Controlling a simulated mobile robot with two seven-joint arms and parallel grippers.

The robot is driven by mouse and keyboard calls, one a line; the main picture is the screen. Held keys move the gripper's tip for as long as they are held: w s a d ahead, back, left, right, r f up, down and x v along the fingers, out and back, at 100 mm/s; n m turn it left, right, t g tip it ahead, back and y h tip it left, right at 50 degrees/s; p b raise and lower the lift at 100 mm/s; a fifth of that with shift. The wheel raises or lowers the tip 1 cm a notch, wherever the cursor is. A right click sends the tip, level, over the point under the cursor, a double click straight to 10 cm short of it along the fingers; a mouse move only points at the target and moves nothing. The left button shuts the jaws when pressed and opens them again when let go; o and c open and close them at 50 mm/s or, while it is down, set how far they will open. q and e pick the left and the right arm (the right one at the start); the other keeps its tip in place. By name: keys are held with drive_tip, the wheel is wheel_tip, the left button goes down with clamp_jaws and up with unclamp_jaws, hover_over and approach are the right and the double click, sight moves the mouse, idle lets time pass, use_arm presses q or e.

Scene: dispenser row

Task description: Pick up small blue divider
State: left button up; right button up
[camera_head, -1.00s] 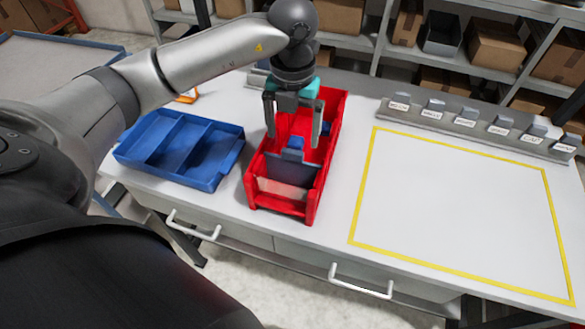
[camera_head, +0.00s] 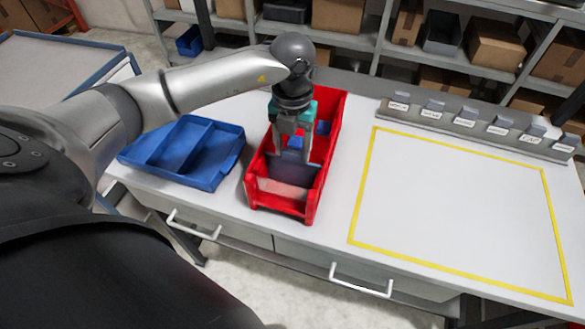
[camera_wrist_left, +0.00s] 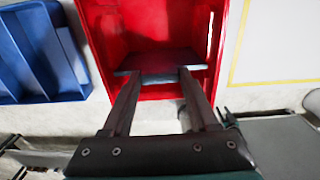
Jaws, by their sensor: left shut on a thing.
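The small blue divider (camera_head: 291,170) stands crosswise near the front end of the red bin (camera_head: 252,180). Its raised tab shows between my fingers. My left gripper (camera_head: 292,152) is down inside the bin, shut on this divider from both sides. In the left wrist view the fingertips (camera_wrist_left: 159,77) meet the divider's upper edge (camera_wrist_left: 158,60), and red bin walls (camera_wrist_left: 222,55) surround it. The divider's lower part is hard to make out. Another blue piece (camera_head: 323,127) shows further back in the bin. My right gripper is not in view.
A blue compartment tray (camera_head: 215,178) sits left of the bin. A yellow-outlined area (camera_head: 455,210) on the white table is clear. A grey rail with labelled holders (camera_head: 480,128) runs along the back right. Shelves with boxes stand behind.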

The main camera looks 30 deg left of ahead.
use_arm(q)
clamp_jaws()
idle(0.5)
